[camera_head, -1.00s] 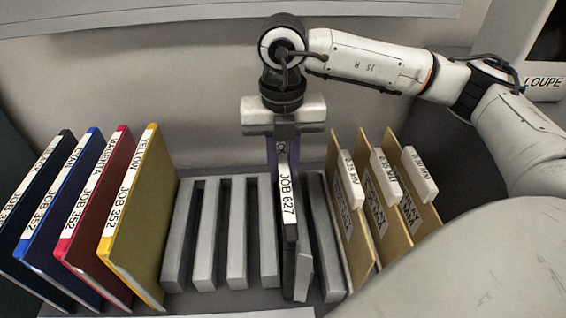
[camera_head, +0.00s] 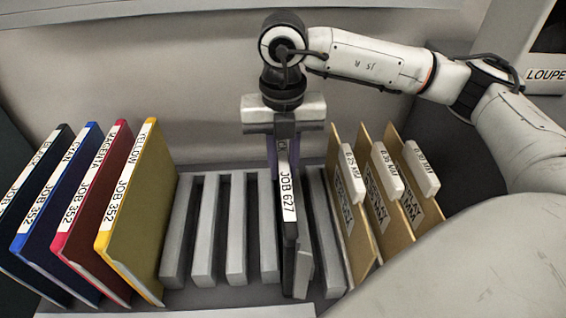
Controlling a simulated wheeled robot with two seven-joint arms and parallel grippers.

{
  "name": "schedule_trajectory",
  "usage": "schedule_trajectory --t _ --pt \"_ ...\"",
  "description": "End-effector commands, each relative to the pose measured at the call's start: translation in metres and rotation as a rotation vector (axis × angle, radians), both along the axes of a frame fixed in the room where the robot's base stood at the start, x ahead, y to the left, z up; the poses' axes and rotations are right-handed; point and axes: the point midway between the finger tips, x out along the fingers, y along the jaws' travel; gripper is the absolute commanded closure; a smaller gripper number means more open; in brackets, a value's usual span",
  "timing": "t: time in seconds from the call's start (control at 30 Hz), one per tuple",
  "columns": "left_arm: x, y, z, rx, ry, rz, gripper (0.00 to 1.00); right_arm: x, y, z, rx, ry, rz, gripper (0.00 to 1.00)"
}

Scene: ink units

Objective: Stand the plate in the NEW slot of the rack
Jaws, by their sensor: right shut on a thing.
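The plate (camera_head: 290,225) is seen nearly edge-on, dark with a white label reading JOB 627. It stands upright among the grey bars of the rack (camera_head: 237,225), toward the right end. My right gripper (camera_head: 284,145) points down from above and is shut on the plate's upper far part. The plate's lower edge is hidden, so I cannot tell whether it rests on the rack's floor. No NEW label can be read. My left gripper is not in view.
Several coloured plates labelled JOB 352, including a yellow one (camera_head: 145,205), lean at the left. Tan boards with white tabs (camera_head: 375,200) stand close on the right. Open slots lie left of the held plate. A LOUPE box (camera_head: 545,75) is at top right.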

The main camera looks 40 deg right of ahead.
Motion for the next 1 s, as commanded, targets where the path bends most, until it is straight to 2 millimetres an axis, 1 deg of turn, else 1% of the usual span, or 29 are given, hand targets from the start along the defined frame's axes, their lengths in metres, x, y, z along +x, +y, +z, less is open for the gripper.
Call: schedule_trajectory --t 0.2,0.23,0.3,0.37,0.7,0.73,0.87,1.0 --pt "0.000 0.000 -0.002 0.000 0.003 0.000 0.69 0.000 0.000 -0.001 -0.001 -0.001 0.000 1.00" --pt "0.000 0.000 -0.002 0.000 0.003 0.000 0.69 0.000 0.000 -0.001 -0.001 -0.001 0.000 0.80" --pt "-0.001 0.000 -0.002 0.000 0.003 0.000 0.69 0.000 0.000 -0.001 -0.001 -0.001 0.000 0.68" --pt "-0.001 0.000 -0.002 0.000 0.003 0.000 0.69 0.000 0.000 -0.001 0.000 0.000 0.000 0.60" --pt "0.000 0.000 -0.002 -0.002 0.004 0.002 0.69 0.000 0.000 -0.002 0.000 0.001 0.000 0.60" --pt "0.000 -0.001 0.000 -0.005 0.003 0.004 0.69 0.000 0.000 0.001 0.000 0.000 0.000 0.60" --pt "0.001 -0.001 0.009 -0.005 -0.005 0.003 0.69 0.001 0.001 0.023 0.001 -0.003 0.000 0.60" --pt "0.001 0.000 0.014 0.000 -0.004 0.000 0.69 0.001 0.001 0.053 0.000 -0.004 0.000 0.60"
